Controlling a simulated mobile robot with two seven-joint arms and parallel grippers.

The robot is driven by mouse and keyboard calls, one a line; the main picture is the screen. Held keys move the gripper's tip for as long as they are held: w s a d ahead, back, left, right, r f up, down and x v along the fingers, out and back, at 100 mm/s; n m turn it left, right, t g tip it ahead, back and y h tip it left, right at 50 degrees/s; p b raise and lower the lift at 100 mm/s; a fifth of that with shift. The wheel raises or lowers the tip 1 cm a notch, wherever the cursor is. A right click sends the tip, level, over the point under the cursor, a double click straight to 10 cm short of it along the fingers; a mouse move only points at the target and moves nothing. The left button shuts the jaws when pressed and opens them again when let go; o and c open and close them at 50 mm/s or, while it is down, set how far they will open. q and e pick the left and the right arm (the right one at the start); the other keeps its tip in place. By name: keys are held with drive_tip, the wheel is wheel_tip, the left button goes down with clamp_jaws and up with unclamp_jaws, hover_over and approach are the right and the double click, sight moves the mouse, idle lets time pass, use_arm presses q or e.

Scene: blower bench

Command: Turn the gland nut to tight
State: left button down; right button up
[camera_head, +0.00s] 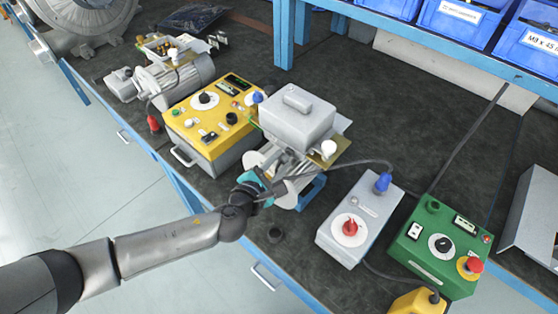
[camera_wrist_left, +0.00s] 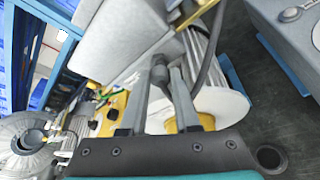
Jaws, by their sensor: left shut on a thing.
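The gland nut (camera_wrist_left: 160,74) shows in the left wrist view as a small dark round piece between my fingertips. My left gripper (camera_wrist_left: 159,82) is shut on it, with one finger on each side. In the head view my left gripper (camera_head: 268,184) reaches the near side of the blower unit, and the nut cannot be made out there. The blower unit has a grey terminal box (camera_head: 297,117) on top and a pale round flange (camera_wrist_left: 225,108). A dark cable (camera_wrist_left: 207,62) runs close by the nut. My right gripper is in neither view.
A yellow control box (camera_head: 205,125) stands left of the unit. A grey box with a red knob (camera_head: 350,228) and a green box with a red button (camera_head: 440,245) stand at right. Blue bins (camera_head: 465,18) sit on the shelf behind. The dark bench mat has free room behind the boxes.

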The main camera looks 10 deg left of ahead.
use_arm(q)
drive_tip(key=c, duration=0.6)
unclamp_jaws()
drive_tip(key=shift+c, duration=0.2)
drive_tip(key=shift+s, duration=0.1)
drive_tip(key=p+v, duration=0.1)
drive_tip(key=v, duration=1.4)
drive_tip(key=shift+a, duration=0.15)
